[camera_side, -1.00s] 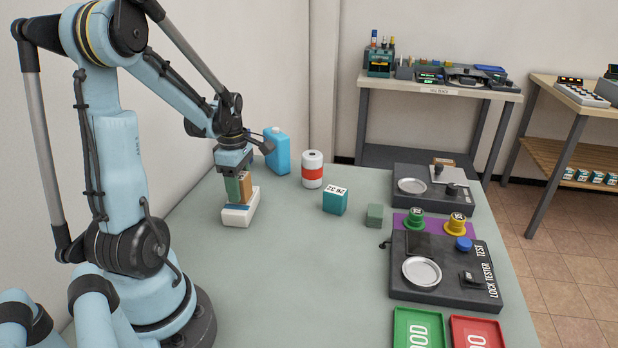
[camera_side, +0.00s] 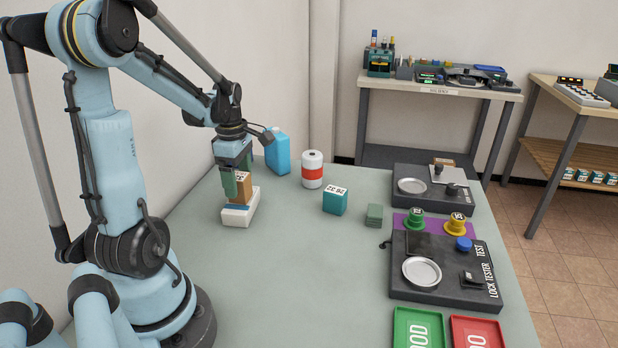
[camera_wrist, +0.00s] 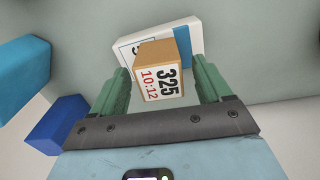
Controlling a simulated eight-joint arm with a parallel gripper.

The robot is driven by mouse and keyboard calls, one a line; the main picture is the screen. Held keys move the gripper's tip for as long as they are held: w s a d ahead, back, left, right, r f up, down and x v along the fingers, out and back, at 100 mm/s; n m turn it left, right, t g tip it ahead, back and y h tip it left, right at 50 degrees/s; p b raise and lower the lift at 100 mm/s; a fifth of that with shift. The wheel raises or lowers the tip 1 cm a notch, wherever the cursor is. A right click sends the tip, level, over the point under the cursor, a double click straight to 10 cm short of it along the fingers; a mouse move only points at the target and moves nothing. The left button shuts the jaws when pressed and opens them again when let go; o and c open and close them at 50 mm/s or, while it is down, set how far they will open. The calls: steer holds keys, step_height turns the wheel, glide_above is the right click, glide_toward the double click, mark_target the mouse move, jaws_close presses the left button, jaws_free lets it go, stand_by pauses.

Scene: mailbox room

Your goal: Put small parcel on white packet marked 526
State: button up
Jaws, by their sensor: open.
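The small parcel (camera_side: 243,189), a brown box, stands on the white packet (camera_side: 238,216), which lies on the table below my gripper (camera_side: 239,178). In the wrist view the parcel (camera_wrist: 163,77) shows "325" and "10:12" on its near face. Part of the white packet (camera_wrist: 188,35) shows behind it; its number is mostly hidden by the parcel, so I cannot read it. My gripper (camera_wrist: 160,68) is open, with one green finger on each side of the parcel and visible gaps between.
A teal box (camera_side: 335,201) and a grey-green block (camera_side: 374,216) are to the right. The lock tester (camera_side: 445,270) is further right. The table's front middle is clear.

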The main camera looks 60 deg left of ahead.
mark_target(240, 176)
step_height(240, 176, up, 9)
steer(key=shift+r, duration=0.4)
steer(key=shift+w+d+r+m, duration=0.1)
steer(key=shift+w+d+m, duration=0.05)
steer(key=shift+d+m, duration=0.15)
steer(key=w+d+f+m+t, duration=0.1)
steer(key=w+d+m+t, duration=0.1)
steer(key=d+m, duration=1)
steer(key=w+d+f+m+t, duration=0.2)
steer(key=d+m+t, duration=0.3)
steer(key=d+m, duration=0.7)
steer(key=shift+w+d+m, duration=0.15)
steer(key=shift+w+m, duration=0.5)
steer(key=shift+m, duration=0.55)
